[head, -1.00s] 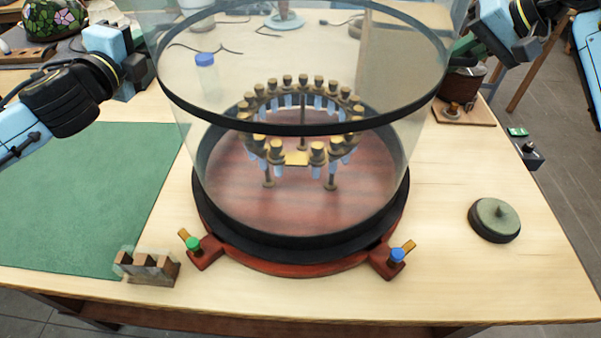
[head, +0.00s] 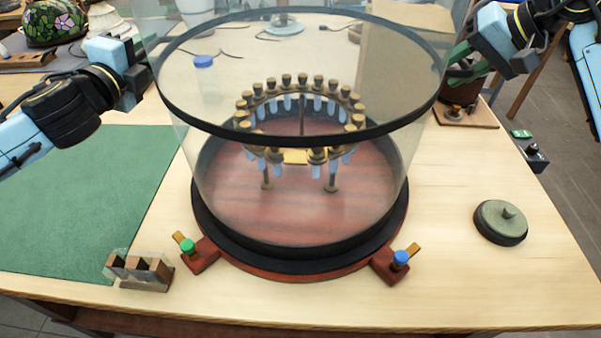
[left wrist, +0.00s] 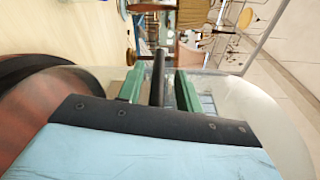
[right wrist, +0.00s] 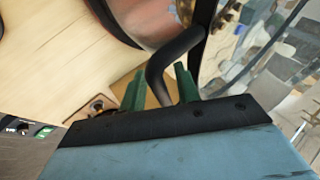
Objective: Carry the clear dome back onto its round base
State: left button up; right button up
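The clear dome (head: 205,165), with a dark band (head: 300,135) around its wall, stands upright over the round red base (head: 300,225). Its lower edge appears inside the base's black ring, but I cannot tell whether it is fully seated. Small bulbs in a brass ring (head: 300,155) show through it. My left gripper (head: 140,72) is at the dome's left side; in the left wrist view its green fingers stand apart around a dark handle (left wrist: 158,80), with gaps on both sides. My right gripper (head: 470,45) is at the right side, its fingers apart around a bent handle (right wrist: 158,75).
Two feet with a green knob (head: 187,246) and a blue knob (head: 400,257) stick out from the base's front. A notched block (head: 140,270) is at the front left beside a green mat (head: 80,200). A round grey-green cap (head: 500,222) lies at the right on clear table.

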jog(key=shift+a, duration=0.15)
pick_arm(q)
jog(key=shift+s+a, duration=0.15)
jog(key=shift+s, duration=0.45)
jog(key=s, duration=0.6)
jog(key=shift+s+a+r, duration=0.15)
jog(key=shift+s+a, duration=0.2)
jog(key=shift+a, duration=0.05)
pick_arm(e)
jog(key=v, duration=1.2)
jog(key=shift+s, duration=0.1)
